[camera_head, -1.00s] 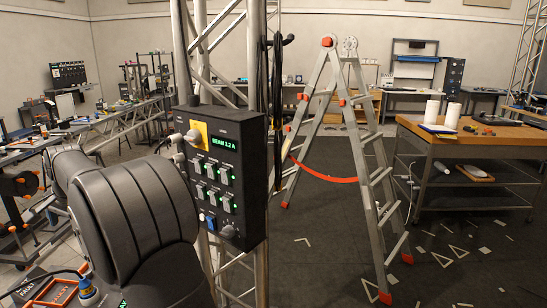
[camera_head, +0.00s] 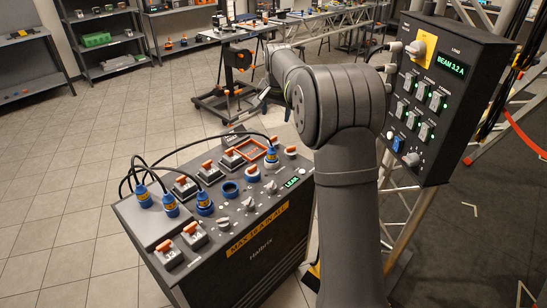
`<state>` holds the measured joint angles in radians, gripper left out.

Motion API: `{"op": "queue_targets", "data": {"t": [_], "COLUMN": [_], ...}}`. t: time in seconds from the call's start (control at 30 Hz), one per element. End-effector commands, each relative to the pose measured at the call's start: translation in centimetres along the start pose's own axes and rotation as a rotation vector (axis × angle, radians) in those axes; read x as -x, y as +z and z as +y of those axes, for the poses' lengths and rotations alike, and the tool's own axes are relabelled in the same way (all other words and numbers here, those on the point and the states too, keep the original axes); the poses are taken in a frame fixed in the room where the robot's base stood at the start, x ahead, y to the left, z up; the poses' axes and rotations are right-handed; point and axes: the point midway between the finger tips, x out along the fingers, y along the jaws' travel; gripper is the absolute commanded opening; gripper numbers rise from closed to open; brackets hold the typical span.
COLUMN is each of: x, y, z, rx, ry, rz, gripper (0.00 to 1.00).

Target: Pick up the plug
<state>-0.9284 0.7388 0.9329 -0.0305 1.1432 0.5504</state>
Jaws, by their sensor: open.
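There is a left plug (camera_head: 143,196), a second plug (camera_head: 170,206) and a third plug (camera_head: 204,204). Another blue plug (camera_head: 271,157) stands at the far edge beside an orange-framed recess. I cannot tell which one the task means. My arm rises from the bottom, right of the console, and bends away from the camera.
The console (camera_head: 255,262) carries orange-handled switches and a green "LEAK" display. A switch panel (camera_head: 443,110) reading "BEAM 3.2 A" hangs on a truss at right, close to my arm. A reel stand (camera_head: 222,105) and shelves stand behind. The tiled floor at left is free.

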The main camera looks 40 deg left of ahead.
Motion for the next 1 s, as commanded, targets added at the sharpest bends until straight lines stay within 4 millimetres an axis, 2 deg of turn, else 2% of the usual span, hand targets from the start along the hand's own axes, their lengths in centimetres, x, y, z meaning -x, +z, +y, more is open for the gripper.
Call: {"op": "queue_targets", "data": {"t": [0.03,0.1,0.3,0.47,0.8,1.0], "x": [-1.7,-3.2,-5.7,-8.3,-15.5,-17.4], "y": [-0.2,-0.4,-0.6,-0.6,-0.5,-0.6], "z": [-0.6,-1.0,-1.7,-1.5,-1.0,-0.9], "rx": [0.068,0.153,0.277,0.282,0.280,0.279], "ry": [0.017,0.036,0.062,0.065,0.064,0.063], "rz": [-0.005,-0.008,-0.014,-0.017,-0.017,-0.014], "gripper": [0.60,0.60,0.60,0.60,0.60,0.60]}}
